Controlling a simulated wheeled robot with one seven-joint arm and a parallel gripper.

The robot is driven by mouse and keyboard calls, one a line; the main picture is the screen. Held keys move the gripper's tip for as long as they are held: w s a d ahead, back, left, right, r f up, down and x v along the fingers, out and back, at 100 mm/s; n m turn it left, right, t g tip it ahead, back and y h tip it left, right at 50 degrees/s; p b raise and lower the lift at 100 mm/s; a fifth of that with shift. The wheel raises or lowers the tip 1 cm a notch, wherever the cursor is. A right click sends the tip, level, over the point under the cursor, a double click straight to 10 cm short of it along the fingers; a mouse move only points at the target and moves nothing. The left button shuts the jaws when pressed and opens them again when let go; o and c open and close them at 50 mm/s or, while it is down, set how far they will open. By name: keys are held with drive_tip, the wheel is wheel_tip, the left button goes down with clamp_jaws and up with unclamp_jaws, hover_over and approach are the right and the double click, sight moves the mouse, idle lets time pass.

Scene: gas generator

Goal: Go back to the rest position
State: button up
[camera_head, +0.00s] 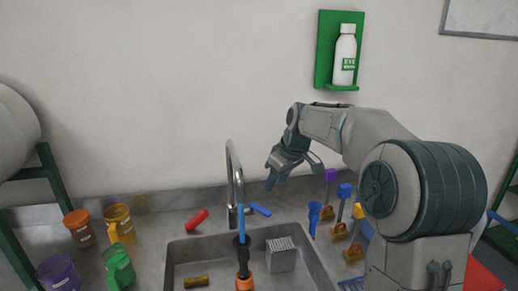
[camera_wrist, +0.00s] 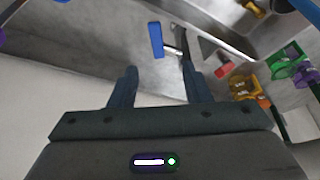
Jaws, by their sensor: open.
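My gripper (camera_head: 276,177) is at the end of my raised arm, above the back of the counter and to the right of the faucet. In the wrist view my gripper (camera_wrist: 160,85) shows two dark fingers spread apart with nothing between them. The blue piece (camera_head: 260,209) also shows in the head view, beside the faucet base.
The sink (camera_head: 174,262) holds a grey block (camera_head: 281,254) and a dark and orange tool (camera_head: 243,262). The faucet (camera_head: 234,178) rises behind it. Colored mugs stand left, including a yellow mug (camera_head: 119,222). Blue and purple-topped items stand right. A green wall holder (camera_head: 324,50) carries a white bottle (camera_head: 345,52).

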drive_tip(key=s+d+f+m+h, duration=0.1)
drive_tip(key=s+f+m, duration=0.1)
drive_tip(key=s, duration=0.8)
drive_tip(key=s+d+f+m+h, duration=0.1)
drive_tip(key=s+d+f+m, duration=0.1)
drive_tip(key=s, duration=0.9)
drive_tip(key=s+d+f+m, duration=0.2)
drive_tip(key=s+f+m, duration=0.1)
drive_tip(key=s, duration=0.8)
drive_tip(key=shift+s+m+h, duration=0.15)
drive_tip(key=shift+m+h, duration=0.25)
drive_tip(key=shift+m, duration=0.4)
drive_tip(key=shift+r, duration=0.1)
idle(3.9)
